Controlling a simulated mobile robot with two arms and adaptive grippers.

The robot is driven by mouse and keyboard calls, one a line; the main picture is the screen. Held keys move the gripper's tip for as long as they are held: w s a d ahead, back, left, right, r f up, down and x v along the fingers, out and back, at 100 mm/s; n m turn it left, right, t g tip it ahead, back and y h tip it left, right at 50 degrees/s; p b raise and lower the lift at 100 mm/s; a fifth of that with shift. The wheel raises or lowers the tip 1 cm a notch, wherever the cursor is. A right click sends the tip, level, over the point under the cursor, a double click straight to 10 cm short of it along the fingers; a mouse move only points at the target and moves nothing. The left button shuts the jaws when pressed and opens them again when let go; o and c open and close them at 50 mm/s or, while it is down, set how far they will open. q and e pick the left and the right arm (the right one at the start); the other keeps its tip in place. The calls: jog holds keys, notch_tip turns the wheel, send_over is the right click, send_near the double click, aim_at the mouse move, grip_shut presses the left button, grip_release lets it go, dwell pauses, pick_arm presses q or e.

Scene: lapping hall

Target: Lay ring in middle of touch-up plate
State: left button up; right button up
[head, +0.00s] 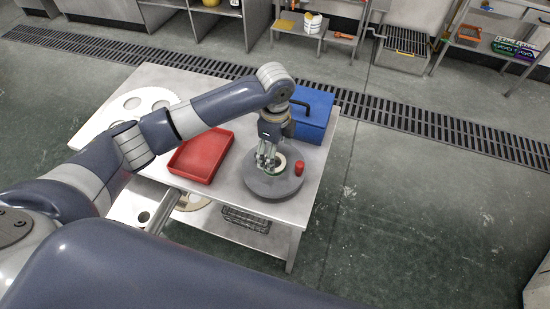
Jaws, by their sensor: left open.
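The touch-up plate (272,188) is a dark grey round disc on the metal table, near its right front corner. A small pale ring (281,163) shows on the back half of the plate, with a greenish edge around it. My left gripper (266,166) points down over the plate, open, with its fingers at the left side of the ring. The fingers partly hide the ring, and I cannot tell whether they touch it. My right gripper is not in view.
A small red cylinder (299,168) stands at the plate's right edge. A red tray (201,156) is to the left, a blue box (313,121) behind. A white disc with holes (124,108) lies at the table's far left. Open floor lies to the right.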

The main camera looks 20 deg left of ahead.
pick_arm(q)
notch_tip(320, 180, up, 8)
jog(key=shift+b, duration=0.45)
jog(key=shift+f, duration=0.15)
